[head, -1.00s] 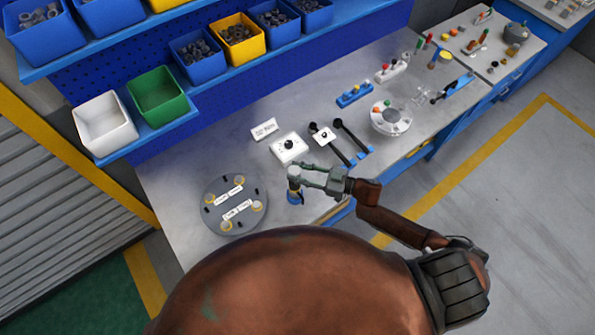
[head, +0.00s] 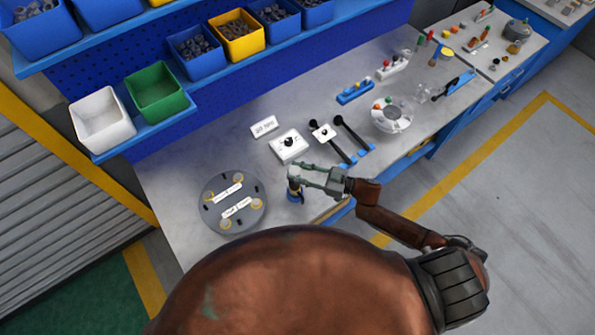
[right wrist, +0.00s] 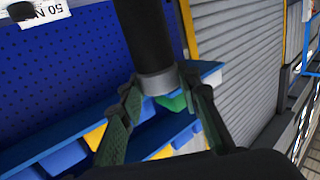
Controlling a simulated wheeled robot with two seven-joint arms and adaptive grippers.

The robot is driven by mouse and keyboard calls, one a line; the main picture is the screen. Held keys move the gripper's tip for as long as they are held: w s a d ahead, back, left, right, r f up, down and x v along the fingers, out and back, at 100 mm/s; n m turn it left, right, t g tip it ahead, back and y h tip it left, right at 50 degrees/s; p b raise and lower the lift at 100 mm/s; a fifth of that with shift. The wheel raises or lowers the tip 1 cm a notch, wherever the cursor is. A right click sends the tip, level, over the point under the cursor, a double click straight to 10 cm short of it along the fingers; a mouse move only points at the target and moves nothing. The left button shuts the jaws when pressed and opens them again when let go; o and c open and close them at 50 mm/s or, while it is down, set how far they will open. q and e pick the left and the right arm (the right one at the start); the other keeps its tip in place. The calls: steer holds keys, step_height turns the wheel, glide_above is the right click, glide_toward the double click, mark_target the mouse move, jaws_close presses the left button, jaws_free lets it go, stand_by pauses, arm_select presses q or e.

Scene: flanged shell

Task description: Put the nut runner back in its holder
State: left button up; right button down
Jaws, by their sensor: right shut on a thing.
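My right gripper (head: 294,174) is over the front of the bench, just right of the round grey flanged shell (head: 212,212). It is shut on the nut runner (head: 294,186), whose dark body shows below the fingers with a pale top. In the right wrist view the nut runner (right wrist: 148,35) is a black cylinder with a grey collar between both fingers (right wrist: 160,100). A blue part with a yellowish band shows at its lower end; I cannot tell whether this is the tool or its holder, or whether it touches the bench. My left gripper is not in view.
A white dial box (head: 289,146), a small label sign (head: 263,127) and two black-handled tools on blue supports (head: 347,160) stand behind and right. A round white tray (head: 391,115) lies farther right. Bins on shelves overhang the back. Bare bench lies behind the shell.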

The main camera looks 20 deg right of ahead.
steer(key=shift+f+b, duration=0.6)
steer(key=shift+f, duration=0.25)
steer(key=c, duration=1.4)
jaws_free()
steer(key=shift+o, duration=0.2)
steer(key=shift+f, duration=0.2)
steer(key=v, duration=1.2)
steer(key=shift+r, duration=0.2)
